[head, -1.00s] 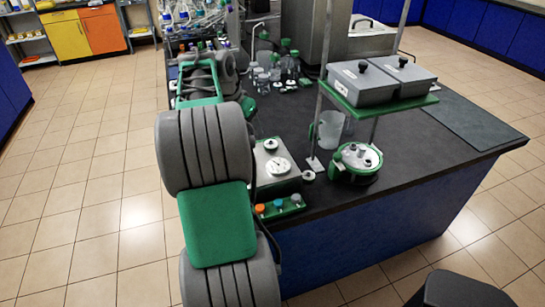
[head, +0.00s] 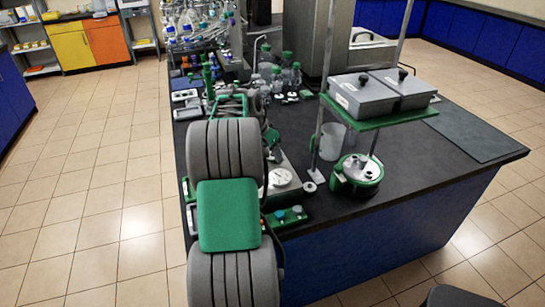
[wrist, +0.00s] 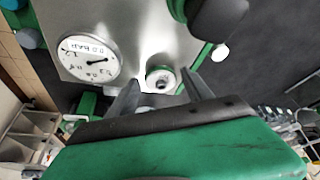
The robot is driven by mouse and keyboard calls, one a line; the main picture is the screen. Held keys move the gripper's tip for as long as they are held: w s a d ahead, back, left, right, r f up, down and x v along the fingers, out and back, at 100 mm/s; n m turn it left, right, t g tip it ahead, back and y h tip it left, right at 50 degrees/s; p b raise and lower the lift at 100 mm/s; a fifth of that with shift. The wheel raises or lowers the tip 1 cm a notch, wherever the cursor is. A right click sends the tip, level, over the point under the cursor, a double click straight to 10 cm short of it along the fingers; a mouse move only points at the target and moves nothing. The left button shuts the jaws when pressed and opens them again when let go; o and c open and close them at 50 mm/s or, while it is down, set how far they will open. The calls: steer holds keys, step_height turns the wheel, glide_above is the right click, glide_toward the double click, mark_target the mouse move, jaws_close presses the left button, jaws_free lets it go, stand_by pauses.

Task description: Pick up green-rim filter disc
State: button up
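In the wrist view, a small round piece with a pale green rim and a dark centre (wrist: 161,79) sits on a steel panel (wrist: 125,22). It looks like the green-rim filter disc, but it is too small to be sure. My gripper (wrist: 161,77) is open, with its two dark fingers on either side of the round piece and nothing visibly held. I cannot tell whether the fingers touch it. In the head view, my arm hides the gripper and much of the panel.
A dial gauge (wrist: 89,52) is on the panel left of the fingers; it also shows in the head view (head: 281,178). A green-based vessel (head: 360,171) stands right, under a green shelf (head: 380,116) with grey boxes. Bottles and glassware (head: 285,72) crowd the bench behind.

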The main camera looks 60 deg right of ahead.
mark_target(269, 157)
steer(key=c, duration=1.1)
steer(key=shift+r, duration=0.15)
steer(key=shift+r, duration=0.35)
steer(key=v, duration=0.1)
steer(key=b+v, duration=0.1)
steer(key=shift+d+r, duration=0.1)
steer(key=shift+r, duration=0.35)
steer(key=w+a+r+p, duration=0.1)
steer(key=a+r+p, duration=0.1)
steer(key=a+r, duration=1)
steer(key=shift+w+a+r, duration=0.2)
steer(key=shift+w+a, duration=0.15)
steer(key=shift+a, duration=0.4)
